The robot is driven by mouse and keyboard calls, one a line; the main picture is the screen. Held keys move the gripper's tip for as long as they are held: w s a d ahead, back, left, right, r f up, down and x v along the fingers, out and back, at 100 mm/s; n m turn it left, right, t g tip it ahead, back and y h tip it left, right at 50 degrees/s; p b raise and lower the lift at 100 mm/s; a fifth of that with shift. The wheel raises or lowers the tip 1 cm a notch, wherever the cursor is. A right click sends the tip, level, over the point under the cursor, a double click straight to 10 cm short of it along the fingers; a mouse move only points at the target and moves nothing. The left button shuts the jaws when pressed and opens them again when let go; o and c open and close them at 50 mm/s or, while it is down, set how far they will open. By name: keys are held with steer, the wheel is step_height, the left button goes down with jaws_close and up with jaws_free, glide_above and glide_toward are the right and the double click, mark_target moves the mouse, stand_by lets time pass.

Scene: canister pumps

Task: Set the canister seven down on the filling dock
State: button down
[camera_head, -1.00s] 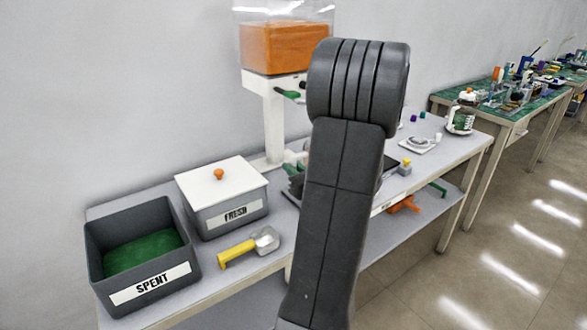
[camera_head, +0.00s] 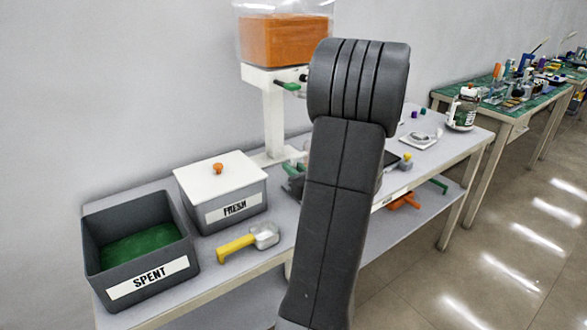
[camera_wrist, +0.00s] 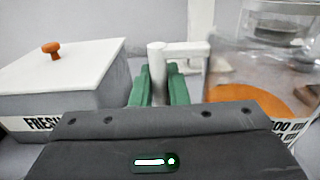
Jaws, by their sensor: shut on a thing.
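A clear canister (camera_wrist: 228,75) with a white handle (camera_wrist: 157,72) and a lid fills the right of the wrist view. Orange shows low in it, and part of a millilitre label is visible; no number seven can be read. My gripper (camera_wrist: 160,88) has green fingers closed on the upright part of the handle. In the head view, my arm hides the canister and most of the gripper. An orange-filled hopper (camera_head: 283,42) stands on a white post (camera_head: 273,115) behind my arm. The filling dock cannot be made out; the area below the hopper is largely hidden.
A grey FRESH box (camera_head: 235,207) with an orange-knobbed white lid and an open SPENT bin (camera_head: 150,277) stand at left. A yellow-handled scoop (camera_head: 240,245) lies before them. A jar (camera_head: 463,108) and a small white scale-like plate (camera_head: 420,139) are at right.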

steer(key=shift+f, duration=0.25)
steer(key=c, duration=1.3)
jaws_free()
steer(key=shift+c, duration=0.2)
steer(key=shift+s, duration=0.1)
steer(key=v, duration=1.3)
steer(key=shift+s+d, duration=0.25)
